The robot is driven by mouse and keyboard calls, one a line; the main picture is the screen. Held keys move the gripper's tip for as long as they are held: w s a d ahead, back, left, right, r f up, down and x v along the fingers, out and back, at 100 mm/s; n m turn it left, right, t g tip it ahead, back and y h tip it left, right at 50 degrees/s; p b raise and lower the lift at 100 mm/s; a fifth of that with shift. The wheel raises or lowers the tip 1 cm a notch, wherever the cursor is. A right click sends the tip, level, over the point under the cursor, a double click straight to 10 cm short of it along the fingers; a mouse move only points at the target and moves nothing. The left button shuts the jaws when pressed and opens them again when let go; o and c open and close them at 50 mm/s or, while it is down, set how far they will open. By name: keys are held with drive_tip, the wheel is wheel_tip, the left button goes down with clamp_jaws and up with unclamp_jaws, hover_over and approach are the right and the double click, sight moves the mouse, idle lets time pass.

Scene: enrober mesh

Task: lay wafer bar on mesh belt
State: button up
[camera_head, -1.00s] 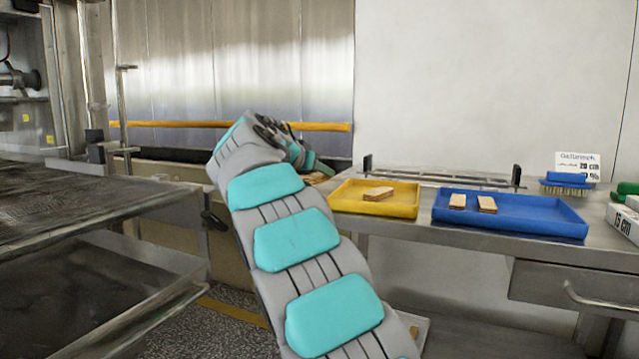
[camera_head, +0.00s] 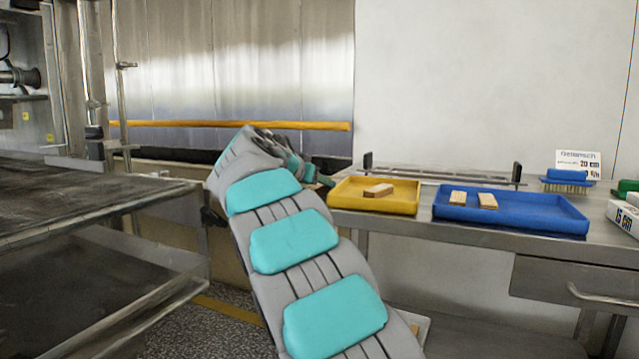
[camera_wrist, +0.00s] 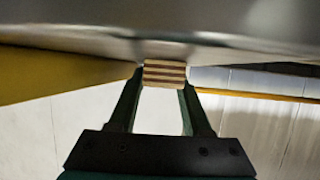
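A wafer bar (camera_wrist: 164,73) with light and dark layers sits between the fingertips of my gripper (camera_wrist: 164,82) in the wrist view. The fingers touch its two sides and are shut on it. In the head view my gripper (camera_head: 325,180) is partly hidden by my own arm, just left of the yellow tray; the held bar cannot be made out there. The mesh belt (camera_head: 80,195) is the dark flat surface at the left, well apart from my gripper. Another wafer bar (camera_head: 378,190) lies in the yellow tray (camera_head: 372,206).
A blue tray (camera_head: 510,221) with two wafer pieces (camera_head: 458,198) stands on the steel table (camera_head: 470,238). A low rack (camera_head: 440,175), a blue brush (camera_head: 567,177) and a sign (camera_head: 578,160) are behind. A yellow rail (camera_head: 230,125) runs along the back wall. Open floor separates belt and table.

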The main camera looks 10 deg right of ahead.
drive_tip(key=shift+o, duration=1.2)
drive_tip(key=shift+a+p, duration=0.1)
drive_tip(key=shift+p, duration=0.35)
